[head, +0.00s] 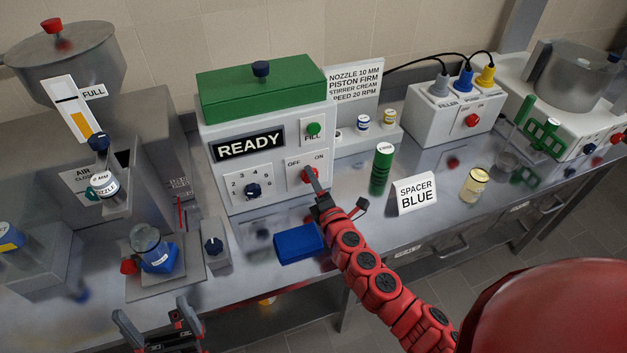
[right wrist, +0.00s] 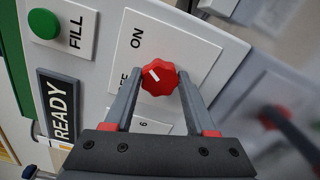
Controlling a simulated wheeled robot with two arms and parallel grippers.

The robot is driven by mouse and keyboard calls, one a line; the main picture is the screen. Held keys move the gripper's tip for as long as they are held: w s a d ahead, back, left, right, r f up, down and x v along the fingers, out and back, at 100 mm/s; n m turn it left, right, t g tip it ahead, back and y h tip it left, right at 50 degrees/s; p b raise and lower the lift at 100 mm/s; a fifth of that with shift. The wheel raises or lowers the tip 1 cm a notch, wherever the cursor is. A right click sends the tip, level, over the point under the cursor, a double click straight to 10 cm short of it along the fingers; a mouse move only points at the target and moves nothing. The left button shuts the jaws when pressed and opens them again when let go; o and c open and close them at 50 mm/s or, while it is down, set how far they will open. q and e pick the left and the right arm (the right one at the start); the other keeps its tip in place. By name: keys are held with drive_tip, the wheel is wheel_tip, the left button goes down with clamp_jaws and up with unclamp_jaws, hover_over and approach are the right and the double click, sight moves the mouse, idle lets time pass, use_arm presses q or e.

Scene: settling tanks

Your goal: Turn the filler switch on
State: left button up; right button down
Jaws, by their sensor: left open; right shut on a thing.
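The filler (head: 265,150) is a white box with a green lid and a dark READY display. Its switch is a red knob (head: 309,174) on a plate marked OFF and ON. In the right wrist view, the knob (right wrist: 160,79) is between the two fingers of my right gripper (right wrist: 158,84), which is shut on it. The knob's white mark points up-left there, roughly between the words OFF and ON. In the head view, my right gripper (head: 318,196) hides part of the knob. My left gripper (head: 160,322) is open and empty at the bottom left.
A green FILL button (head: 313,129) sits above the switch, and a dark numbered dial (head: 253,190) sits left of it. A blue block (head: 299,243) lies in front. A SPACER BLUE sign (head: 415,194) and a green cylinder (head: 381,168) stand to the right.

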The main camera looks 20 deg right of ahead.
drive_tip(key=shift+c, duration=1.1)
unclamp_jaws()
drive_tip(key=s+b, duration=0.2)
drive_tip(key=s, duration=1.5)
drive_tip(key=shift+s+d, duration=0.25)
drive_tip(key=shift+d, duration=0.1)
drive_tip(key=shift+a, duration=0.1)
